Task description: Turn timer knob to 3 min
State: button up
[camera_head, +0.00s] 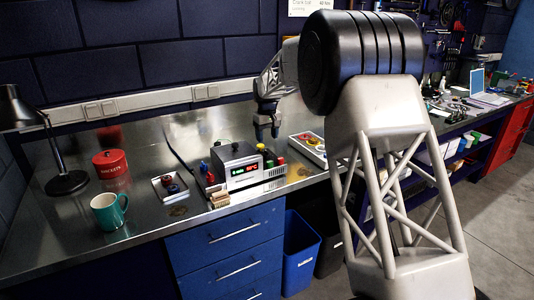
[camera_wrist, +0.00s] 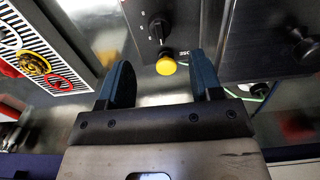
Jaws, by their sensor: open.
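The timer knob appears to be the black dial knob (camera_wrist: 160,28) with white marks around it, on a dark panel in the wrist view. Its exact setting cannot be read. A round yellow button (camera_wrist: 166,66) sits just below it, at the panel edge. My gripper (camera_wrist: 160,62) is open and empty, its two blue fingers on either side of the yellow button, with the black knob beyond the fingertips.
A small tray (camera_head: 160,191) with knobs, a red tin (camera_head: 110,163), a green mug (camera_head: 109,210) and a lamp (camera_head: 67,183) stand to the left. The front left bench top is clear.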

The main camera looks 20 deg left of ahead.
aim_at(267, 152)
jog(key=shift+f, duration=0.1)
dwell(0.3)
jog(key=shift+f, duration=3.75)
jog(key=c, duration=0.9)
